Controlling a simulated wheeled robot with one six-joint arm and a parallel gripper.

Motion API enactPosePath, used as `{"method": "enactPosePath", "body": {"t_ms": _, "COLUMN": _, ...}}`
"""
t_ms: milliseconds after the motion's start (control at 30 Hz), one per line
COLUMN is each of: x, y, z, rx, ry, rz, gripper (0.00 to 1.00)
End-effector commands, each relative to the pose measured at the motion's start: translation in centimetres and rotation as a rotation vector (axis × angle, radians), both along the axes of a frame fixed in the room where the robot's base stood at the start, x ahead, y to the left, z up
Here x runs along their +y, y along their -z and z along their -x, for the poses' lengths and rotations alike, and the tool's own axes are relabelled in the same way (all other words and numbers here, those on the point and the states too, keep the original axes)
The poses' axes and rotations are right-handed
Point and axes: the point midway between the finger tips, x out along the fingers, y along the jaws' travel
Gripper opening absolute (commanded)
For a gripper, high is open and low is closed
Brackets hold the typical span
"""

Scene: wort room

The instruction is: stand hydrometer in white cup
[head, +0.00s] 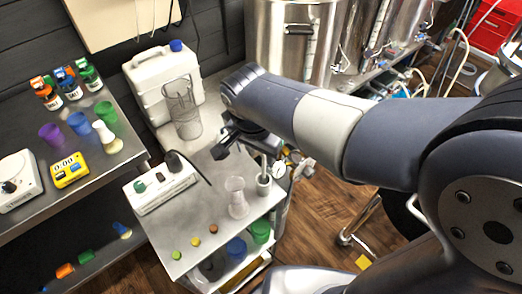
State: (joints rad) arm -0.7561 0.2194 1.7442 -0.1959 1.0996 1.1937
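A small pale grey-white cup (264,186) stands at the right edge of the steel cart top. A thin pale upright rod (263,166), possibly the hydrometer, shows directly above the cup. I cannot tell whether its lower end is inside the cup or behind its rim. My gripper (246,148) is dark and points down over the cart's right part, just above and left of the cup. Its fingers are small and partly hidden by my wrist, so their opening and any hold on the rod are unclear.
A clear flask (238,198) stands close left of the cup. A white switch box (160,188), a clear pitcher (183,112) and a white jug (150,85) share the cart top (190,222). Small coloured discs lie near its front. Steel kettles (295,45) stand behind.

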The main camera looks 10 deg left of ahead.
Motion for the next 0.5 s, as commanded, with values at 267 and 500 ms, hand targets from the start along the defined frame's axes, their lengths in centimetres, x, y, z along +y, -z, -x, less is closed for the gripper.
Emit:
{"method": "enactPosePath", "body": {"t_ms": 267, "x": 0.4, "y": -4.7, "z": 0.8, "rx": -0.005, "ry": -0.002, "rz": -0.005, "gripper": 0.36}}
{"method": "enactPosePath", "body": {"t_ms": 500, "x": 0.7, "y": -8.8, "z": 1.6, "rx": -0.002, "ry": -0.002, "rz": -0.003, "gripper": 0.36}}
